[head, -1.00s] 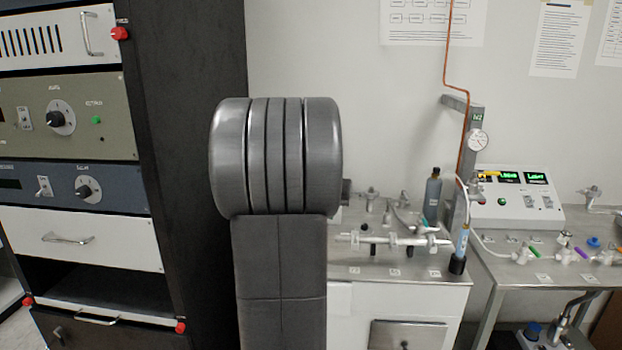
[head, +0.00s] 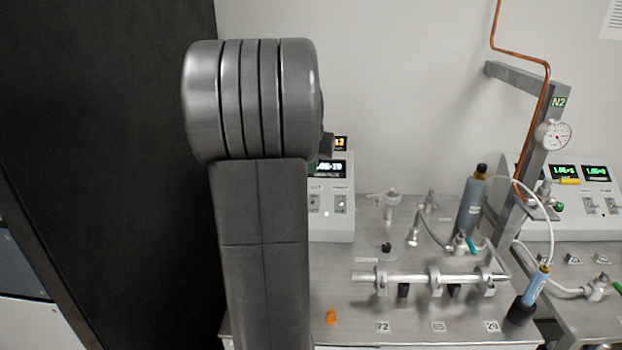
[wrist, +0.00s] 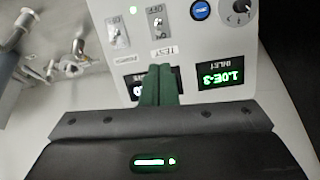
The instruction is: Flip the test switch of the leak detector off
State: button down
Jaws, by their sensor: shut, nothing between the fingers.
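The leak detector (head: 332,228) is a pale console left of the pipe bench in the head view, partly hidden by my arm. In the wrist view its panel (wrist: 185,55) appears upside down. The test switch (wrist: 157,22) is a small toggle above the TEST label there; it also shows in the head view (head: 313,204). I cannot tell for sure which way its lever points. My gripper (wrist: 158,72) has green fingers, shut and empty, in front of the panel near the TEST label and between the two displays. Whether they touch the panel is unclear.
The power switch (wrist: 117,32) sits beside the test switch, with a blue button (wrist: 201,10) and a knob (wrist: 237,10) on the other side. A black cabinet side (head: 110,150) rises at left.

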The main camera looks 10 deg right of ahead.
jog(key=shift+s+r, duration=0.1)
jog(key=shift+s, duration=0.05)
jog(key=p+x, duration=0.1)
jog(key=x, duration=0.9)
jog(key=shift+s+f+b, duration=0.1)
jog(key=shift+f+b, duration=0.1)
jog(key=shift+b, duration=0.6)
jog(key=shift+r+t, duration=0.1)
jog(key=shift+t, duration=0.2)
jog(key=shift+s+t+b, duration=0.25)
jog(key=shift+t+b, duration=0.25)
jog(key=shift+b, duration=1.35)
